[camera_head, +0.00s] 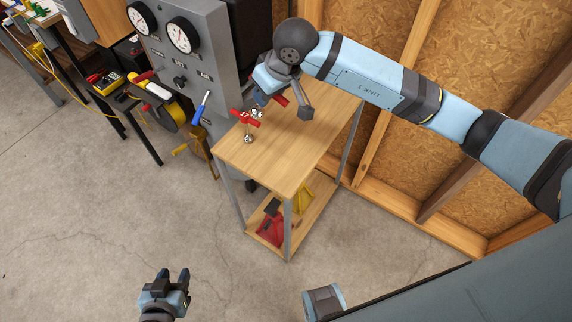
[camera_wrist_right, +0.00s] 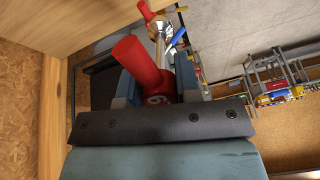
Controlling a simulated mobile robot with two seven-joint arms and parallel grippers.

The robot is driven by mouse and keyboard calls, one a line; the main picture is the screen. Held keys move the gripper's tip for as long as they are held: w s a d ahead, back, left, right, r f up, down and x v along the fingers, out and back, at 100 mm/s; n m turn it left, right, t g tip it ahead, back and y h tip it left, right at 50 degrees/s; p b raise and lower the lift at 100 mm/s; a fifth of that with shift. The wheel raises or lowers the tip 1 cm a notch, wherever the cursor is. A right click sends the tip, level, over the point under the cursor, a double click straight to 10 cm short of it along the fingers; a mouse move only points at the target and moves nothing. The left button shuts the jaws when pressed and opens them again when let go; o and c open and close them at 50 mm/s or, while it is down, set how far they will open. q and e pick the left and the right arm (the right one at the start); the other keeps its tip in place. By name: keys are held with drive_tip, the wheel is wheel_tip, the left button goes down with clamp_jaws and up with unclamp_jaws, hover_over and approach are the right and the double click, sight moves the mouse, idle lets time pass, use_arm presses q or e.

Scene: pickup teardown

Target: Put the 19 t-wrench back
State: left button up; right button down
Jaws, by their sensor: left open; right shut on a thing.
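My right gripper (camera_head: 270,92) is above the wooden cart top, shut on a red T-handle wrench (camera_head: 281,101). In the right wrist view the right gripper (camera_wrist_right: 158,72) closes around this red handle (camera_wrist_right: 143,66), and one digit, turned over, shows on it. Its full number cannot be read, and its shaft is mostly hidden. Another red T-wrench (camera_head: 246,118), marked 17, stands upright at the cart's left edge, close to the held one. My left gripper (camera_head: 171,279) is open and empty above the floor at the bottom of the head view.
The wooden cart (camera_head: 300,150) has a mostly clear top and a lower shelf with red and yellow stands (camera_head: 272,222). A grey gauge panel (camera_head: 190,60) stands close behind its left side. A stud wall (camera_head: 460,80) is to the right. The concrete floor (camera_head: 100,200) at left is open.

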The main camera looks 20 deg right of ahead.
use_arm(q)
drive_tip(key=shift+w+a+f, duration=0.1)
drive_tip(key=shift+w+f, duration=0.15)
drive_tip(key=shift+f, duration=0.25)
use_arm(e)
drive_tip(key=shift+s+d+f+m+g+h, duration=0.1)
drive_tip(key=shift+d+f+g+h, duration=0.5)
drive_tip(key=shift+f, duration=2.55)
drive_tip(key=shift+w+d+f+m+g+h, duration=0.1)
drive_tip(key=shift+d+f+g+h, duration=0.5)
drive_tip(key=shift+f, duration=2.5)
drive_tip(key=shift+s+d+f+m+g+h, duration=0.1)
drive_tip(key=shift+d+f+g+h, duration=0.5)
drive_tip(key=shift+f, duration=2.55)
drive_tip(key=shift+d+y, duration=0.2)
drive_tip(key=shift+y, duration=0.1)
drive_tip(key=c, duration=0.8)
unclamp_jaws()
use_arm(q)
drive_tip(key=shift+f, duration=0.15)
drive_tip(key=shift+s, duration=0.1)
